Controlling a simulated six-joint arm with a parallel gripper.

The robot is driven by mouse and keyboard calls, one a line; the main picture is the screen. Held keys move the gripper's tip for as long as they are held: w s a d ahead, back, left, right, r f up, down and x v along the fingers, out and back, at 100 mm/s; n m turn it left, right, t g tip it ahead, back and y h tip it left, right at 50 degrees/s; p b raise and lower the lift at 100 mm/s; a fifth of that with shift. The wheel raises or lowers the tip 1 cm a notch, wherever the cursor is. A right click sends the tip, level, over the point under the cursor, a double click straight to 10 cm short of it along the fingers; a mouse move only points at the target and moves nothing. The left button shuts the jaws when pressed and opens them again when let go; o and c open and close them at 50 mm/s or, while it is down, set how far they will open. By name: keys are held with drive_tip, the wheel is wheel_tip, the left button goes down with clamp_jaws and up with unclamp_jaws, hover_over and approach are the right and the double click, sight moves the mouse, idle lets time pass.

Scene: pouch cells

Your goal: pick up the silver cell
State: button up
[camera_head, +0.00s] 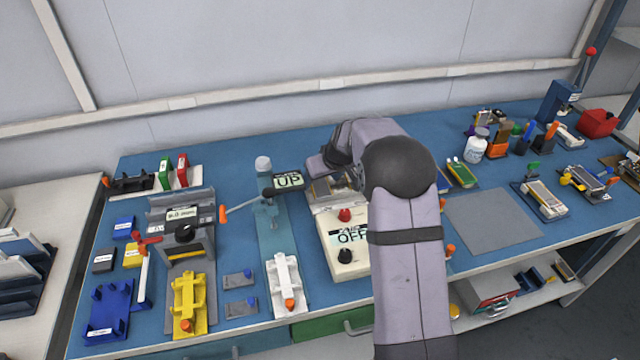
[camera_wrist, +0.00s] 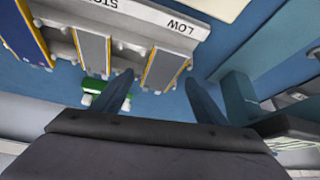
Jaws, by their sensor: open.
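In the wrist view, a rack (camera_wrist: 170,22) with white lettering strip stands across the upper left, its text upside down. It holds flat grey, silver-looking plates with yellow edges. One such plate (camera_wrist: 164,68) lies ahead of and roughly between my fingertips, another (camera_wrist: 94,55) is to the left, and a blue plate (camera_wrist: 30,32) is farther left. I cannot tell which is the silver cell. My gripper (camera_wrist: 160,78) is open, with nothing visibly held. In the head view, my arm hides much of the area around my gripper.
A grey mat (camera_head: 492,220) lies empty at right. A green item (camera_wrist: 95,86) sits near my left finger.

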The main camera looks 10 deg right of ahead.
drive_tip(key=shift+w+f+b, duration=0.1)
drive_tip(key=shift+f+b, duration=0.2)
drive_tip(key=shift+f, duration=0.1)
idle(0.5)
drive_tip(key=c, duration=0.9)
drive_tip(key=o, duration=1.2)
drive_tip(key=shift+a, duration=0.25)
drive_tip(key=shift+d, duration=0.15)
drive_tip(key=shift+r, duration=0.15)
drive_tip(key=shift+d+r, duration=0.1)
drive_tip(key=shift+r, duration=0.05)
drive_tip(key=b+v, duration=0.1)
drive_tip(key=v, duration=0.5)
drive_tip(key=shift+s+r, duration=0.3)
drive_tip(key=shift+s, duration=0.05)
drive_tip(key=c, duration=0.4)
